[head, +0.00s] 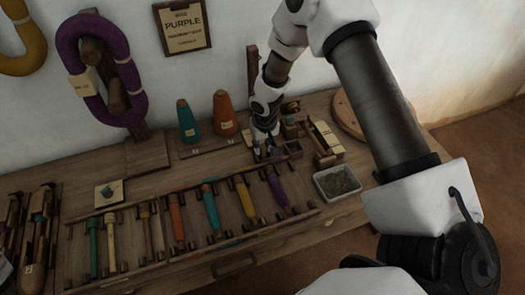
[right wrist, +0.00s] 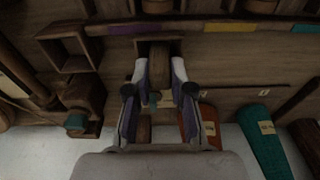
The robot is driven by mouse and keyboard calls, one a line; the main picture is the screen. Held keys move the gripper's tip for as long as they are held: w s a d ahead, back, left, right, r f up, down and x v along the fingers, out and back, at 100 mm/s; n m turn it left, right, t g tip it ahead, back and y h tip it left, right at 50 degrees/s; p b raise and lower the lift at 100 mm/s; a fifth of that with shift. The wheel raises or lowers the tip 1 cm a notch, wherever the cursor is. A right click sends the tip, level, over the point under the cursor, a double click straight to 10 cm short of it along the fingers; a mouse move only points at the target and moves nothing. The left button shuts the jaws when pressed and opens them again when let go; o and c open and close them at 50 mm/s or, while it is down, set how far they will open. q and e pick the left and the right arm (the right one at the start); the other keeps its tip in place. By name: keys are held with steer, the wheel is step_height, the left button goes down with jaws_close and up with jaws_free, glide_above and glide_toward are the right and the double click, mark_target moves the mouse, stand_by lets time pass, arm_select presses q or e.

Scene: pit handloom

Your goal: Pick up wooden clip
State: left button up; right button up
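My right gripper (head: 264,152) points down at the back of the wooden bench, just left of a small open wooden box (head: 293,149). In the right wrist view its two fingers (right wrist: 159,78) are spread apart. A brown wooden piece (right wrist: 160,64), perhaps the wooden clip, lies between them in a dark frame; I cannot tell whether the fingers touch it. The gripper and arm hide this spot in the head view. My left gripper is not in view.
A rack with several coloured shuttles (head: 211,208) lies in front of the gripper. Teal (head: 188,121) and orange (head: 224,113) cones stand to its left. A grey tray (head: 337,182) and wooden blocks (head: 325,140) are to its right. A purple yarn hank (head: 103,68) hangs behind.

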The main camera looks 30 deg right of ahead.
mark_target(262, 146)
step_height(262, 146, up, 10)
steer(key=shift+f, duration=0.1)
stand_by(0.4)
steer(key=shift+a, duration=0.1)
